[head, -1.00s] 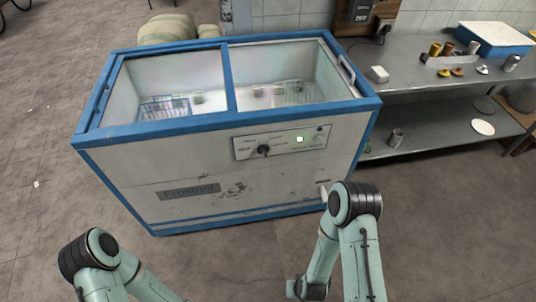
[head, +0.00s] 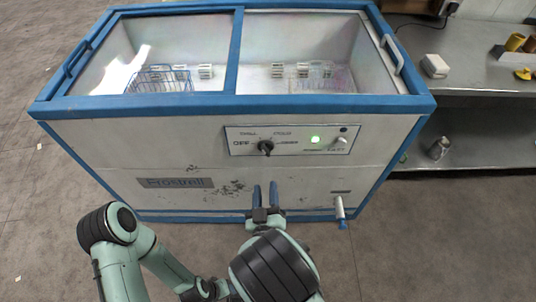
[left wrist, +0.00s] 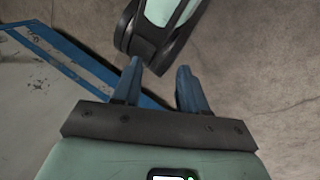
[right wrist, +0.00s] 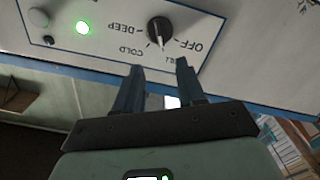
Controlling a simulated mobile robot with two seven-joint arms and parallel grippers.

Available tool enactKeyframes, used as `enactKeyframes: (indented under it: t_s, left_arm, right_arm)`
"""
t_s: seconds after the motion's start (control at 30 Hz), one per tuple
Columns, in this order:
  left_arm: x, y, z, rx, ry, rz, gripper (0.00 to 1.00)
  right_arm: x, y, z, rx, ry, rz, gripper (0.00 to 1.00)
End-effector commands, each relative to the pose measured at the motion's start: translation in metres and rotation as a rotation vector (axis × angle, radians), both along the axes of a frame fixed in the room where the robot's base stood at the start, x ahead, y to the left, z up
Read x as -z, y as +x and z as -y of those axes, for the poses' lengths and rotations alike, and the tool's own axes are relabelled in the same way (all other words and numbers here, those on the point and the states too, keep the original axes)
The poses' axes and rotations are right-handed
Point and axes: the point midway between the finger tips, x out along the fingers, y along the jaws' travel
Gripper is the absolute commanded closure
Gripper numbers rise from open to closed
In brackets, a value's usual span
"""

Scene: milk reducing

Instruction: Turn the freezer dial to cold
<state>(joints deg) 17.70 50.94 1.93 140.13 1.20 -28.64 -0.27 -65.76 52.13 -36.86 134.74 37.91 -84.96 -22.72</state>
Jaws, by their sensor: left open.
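The freezer dial (head: 265,147) is a black knob on the white control panel (head: 236,147) on the freezer's front. My left gripper (left wrist: 160,66) is open and empty above the floor near the freezer's lower blue edge.
The freezer (head: 110,150) has a blue frame and glass top, with wire baskets (head: 160,80) inside. A green light (head: 316,139) glows right of the dial. A drain spout (head: 340,210) sticks out low at the right. A metal shelf table (head: 470,100) stands to the right.

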Motion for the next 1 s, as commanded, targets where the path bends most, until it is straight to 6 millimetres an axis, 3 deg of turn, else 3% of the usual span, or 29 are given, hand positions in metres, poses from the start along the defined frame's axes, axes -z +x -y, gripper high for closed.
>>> enactKeyframes:
  t_s: [0.5,0.7,1.0]
  left_arm:
    - [0.015,0.018,-0.009,-0.020,0.023,0.047,0.57]
    - [0.017,0.023,-0.011,-0.025,0.029,0.060,0.57]
    - [0.017,0.023,-0.012,-0.026,0.030,0.062,0.57]
  right_arm:
    - [0.001,0.101,0.001,0.000,-0.001,-0.001,0.61]
    - [0.001,0.119,0.001,0.000,0.000,-0.003,0.61]
    - [0.000,0.122,0.001,-0.001,-0.001,-0.004,0.61]
